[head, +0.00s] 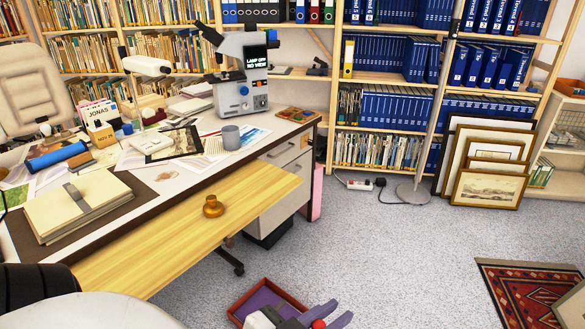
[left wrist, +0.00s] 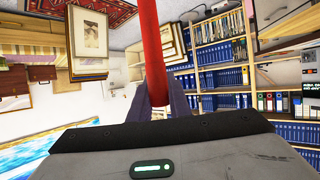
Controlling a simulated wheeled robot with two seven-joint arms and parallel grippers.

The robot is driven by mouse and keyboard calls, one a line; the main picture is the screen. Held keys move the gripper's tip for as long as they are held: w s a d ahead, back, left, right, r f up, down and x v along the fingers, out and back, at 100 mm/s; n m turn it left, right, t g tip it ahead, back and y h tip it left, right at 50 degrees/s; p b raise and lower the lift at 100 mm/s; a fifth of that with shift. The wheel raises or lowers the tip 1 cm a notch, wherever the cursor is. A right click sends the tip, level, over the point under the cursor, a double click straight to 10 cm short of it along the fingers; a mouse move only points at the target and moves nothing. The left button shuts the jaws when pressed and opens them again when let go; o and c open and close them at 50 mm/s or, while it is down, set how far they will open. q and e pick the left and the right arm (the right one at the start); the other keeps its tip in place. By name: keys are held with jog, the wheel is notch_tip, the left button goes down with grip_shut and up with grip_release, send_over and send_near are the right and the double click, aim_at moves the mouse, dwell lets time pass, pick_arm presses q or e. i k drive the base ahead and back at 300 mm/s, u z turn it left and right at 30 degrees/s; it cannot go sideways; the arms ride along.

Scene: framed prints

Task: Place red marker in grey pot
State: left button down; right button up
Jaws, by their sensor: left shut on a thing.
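The red marker (left wrist: 152,45) is a long red cylinder in the left wrist view, held between the two fingers of my left gripper (left wrist: 160,100). In the head view only a small red part of the marker (head: 319,324) shows at the bottom edge, between the fingers of my left gripper (head: 331,318). A grey pot (head: 231,137), shaped like a mug, stands upright on the desk near the microscope. The gripper and marker are well apart from it, low and in front of the desk. My right gripper is not in view.
A red-rimmed tray (head: 245,300) lies beneath my left gripper.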

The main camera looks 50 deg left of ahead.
aim_at(232, 146)
jog(key=u, duration=0.1)
jog(key=i, duration=2.3)
jog(key=u, duration=0.95)
jog(key=i, duration=1.35)
jog(key=u, duration=1.95)
jog(key=i, duration=0.9)
jog(key=u, duration=0.7)
